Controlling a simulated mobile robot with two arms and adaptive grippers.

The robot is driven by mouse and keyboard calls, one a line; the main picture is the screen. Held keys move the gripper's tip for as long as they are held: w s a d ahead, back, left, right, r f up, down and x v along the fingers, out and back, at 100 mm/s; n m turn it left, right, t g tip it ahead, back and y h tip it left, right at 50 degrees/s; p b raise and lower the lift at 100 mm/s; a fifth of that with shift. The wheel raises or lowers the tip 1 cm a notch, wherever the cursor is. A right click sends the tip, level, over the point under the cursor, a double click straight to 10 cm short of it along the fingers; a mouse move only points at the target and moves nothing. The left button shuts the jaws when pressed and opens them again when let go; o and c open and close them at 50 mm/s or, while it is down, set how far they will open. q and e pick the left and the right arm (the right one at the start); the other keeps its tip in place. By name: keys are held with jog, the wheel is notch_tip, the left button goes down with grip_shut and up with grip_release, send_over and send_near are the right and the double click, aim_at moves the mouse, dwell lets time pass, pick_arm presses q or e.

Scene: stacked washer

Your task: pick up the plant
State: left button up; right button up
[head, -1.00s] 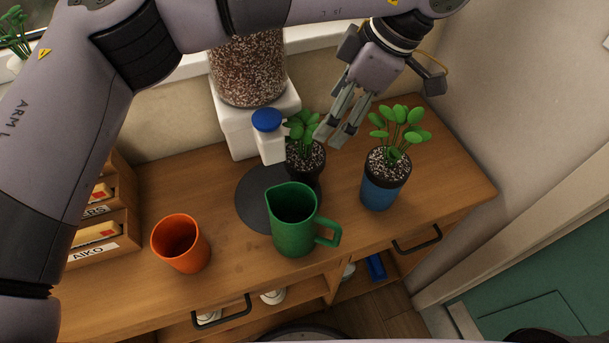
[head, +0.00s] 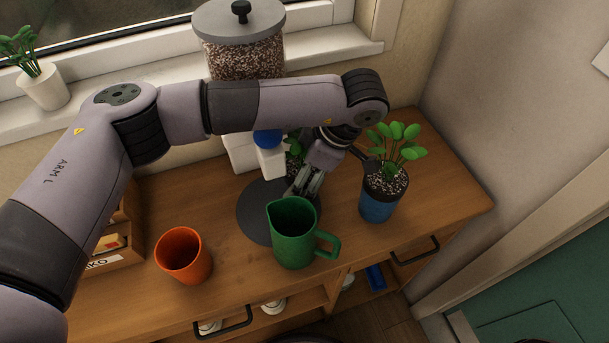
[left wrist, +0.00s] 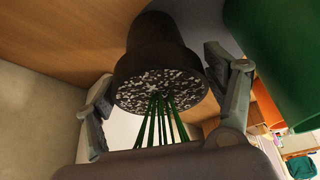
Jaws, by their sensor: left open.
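A small plant in a dark pot stands behind the green pitcher; in the head view only some of its leaves (head: 293,160) show past my arm. In the left wrist view its black pot (left wrist: 155,45), with speckled soil and green stems, lies between my fingers. My left gripper (head: 306,184) is open and lowered at this plant, with one finger on each side of the pot; I cannot tell whether they touch it. Another plant in a blue pot (head: 378,205) stands to the right on the counter. My right gripper is not in view.
The green pitcher (head: 292,235) stands close in front of the gripper. An orange cup (head: 183,256) is at the left. A white bottle with a blue cap (head: 269,140) and a large jar (head: 243,55) stand behind. A white-potted plant (head: 45,88) sits on the windowsill.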

pick_arm(q)
jog(key=shift+x, duration=1.2)
jog(key=shift+c, duration=0.6)
jog(key=c, duration=0.8)
jog(key=shift+r, duration=0.1)
jog(key=shift+c, duration=1.1)
